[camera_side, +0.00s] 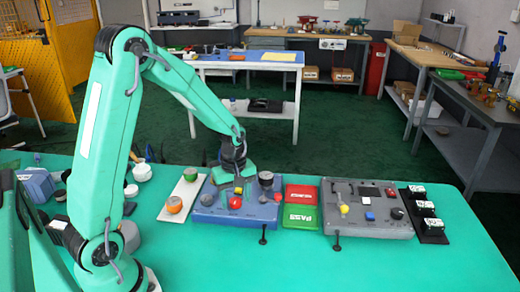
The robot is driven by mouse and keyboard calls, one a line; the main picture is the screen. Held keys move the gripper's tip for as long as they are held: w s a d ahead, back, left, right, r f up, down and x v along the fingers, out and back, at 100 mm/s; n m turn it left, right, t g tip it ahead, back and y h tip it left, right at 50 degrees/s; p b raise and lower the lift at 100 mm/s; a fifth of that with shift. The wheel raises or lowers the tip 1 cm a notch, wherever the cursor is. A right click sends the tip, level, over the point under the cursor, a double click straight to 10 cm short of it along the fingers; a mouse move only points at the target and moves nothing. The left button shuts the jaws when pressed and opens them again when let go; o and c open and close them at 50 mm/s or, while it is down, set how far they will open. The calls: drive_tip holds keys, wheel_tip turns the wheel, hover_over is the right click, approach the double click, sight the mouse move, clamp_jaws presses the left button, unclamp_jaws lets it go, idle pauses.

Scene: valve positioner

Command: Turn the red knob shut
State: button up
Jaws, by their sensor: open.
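The red knob (235,203) is on the front middle of a blue-grey panel box (208,214), near the centre of the picture. Its turn position is too small to tell. My gripper (238,182) is above the back part of this box, pointing down, behind the red knob in the picture. It is open with nothing seen in it. The fingers are small and partly hidden by the arm's end, and I cannot tell how high they are above the box.
A dark grey knob (266,179) stands right of my gripper. A white board (184,195) with an orange knob (174,204) is left. Red (300,193) and green (300,216) PASS trays lie right, then a grey panel box (367,228). The front table (400,265) is clear.

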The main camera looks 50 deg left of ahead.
drive_tip(key=c, duration=1)
drive_tip(key=shift+m, duration=0.4)
drive_tip(key=m, duration=0.8)
drive_tip(key=shift+m, duration=0.4)
drive_tip(key=m, duration=0.4)
drive_tip(key=shift+m, duration=0.3)
drive_tip(key=shift+r+m, duration=0.1)
drive_tip(key=shift+m, duration=1.8)
